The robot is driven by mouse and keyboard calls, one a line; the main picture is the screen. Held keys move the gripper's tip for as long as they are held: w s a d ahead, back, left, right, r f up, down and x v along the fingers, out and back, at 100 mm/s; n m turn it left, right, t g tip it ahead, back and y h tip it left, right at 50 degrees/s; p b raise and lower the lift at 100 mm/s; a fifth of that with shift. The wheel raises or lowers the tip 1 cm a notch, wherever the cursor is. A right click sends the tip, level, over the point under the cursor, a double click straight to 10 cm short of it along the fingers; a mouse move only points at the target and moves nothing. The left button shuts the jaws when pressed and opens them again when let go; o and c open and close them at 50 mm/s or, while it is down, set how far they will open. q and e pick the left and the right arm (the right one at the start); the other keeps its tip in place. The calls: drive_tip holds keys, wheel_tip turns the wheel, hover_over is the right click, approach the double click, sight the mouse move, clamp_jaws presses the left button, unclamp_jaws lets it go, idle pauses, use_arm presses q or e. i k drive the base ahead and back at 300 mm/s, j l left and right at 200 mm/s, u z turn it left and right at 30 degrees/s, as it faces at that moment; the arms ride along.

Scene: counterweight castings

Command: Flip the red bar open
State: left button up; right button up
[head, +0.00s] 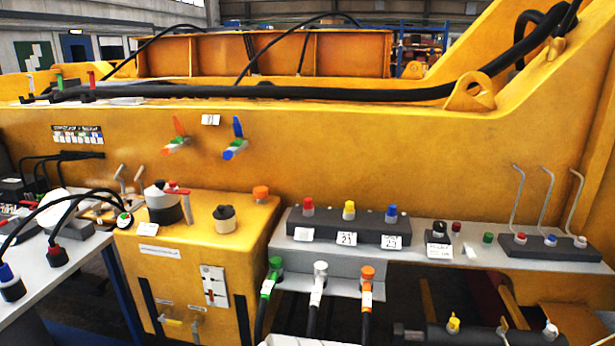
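A short red bar (178,190) lies across the side of a round switch (163,206) with a white top and dark body. The switch stands on the yellow cabinet (215,265) left of centre. The bar looks roughly level, with a downward piece at its right end. The picture is too small to show its hinge. An orange-red lever (178,126) with a green and white hub sits on the yellow wall above, tilted upward. No gripper of mine can be made out in the head view.
An orange knob (261,194) and a black knob (224,218) stand right of the switch. Grey levers (121,180) rise behind it. Black cables (75,212) arch over the grey bench at left. A dark button box (347,228) stands further right.

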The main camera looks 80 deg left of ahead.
sight(172, 183)
drive_tip(key=k+j+u, duration=0.1)
drive_tip(key=u, duration=3.4)
drive_tip(key=i+u, duration=0.1)
drive_tip(key=i, duration=0.4)
drive_tip(key=i+l+u, duration=0.1)
drive_tip(key=i, duration=0.35)
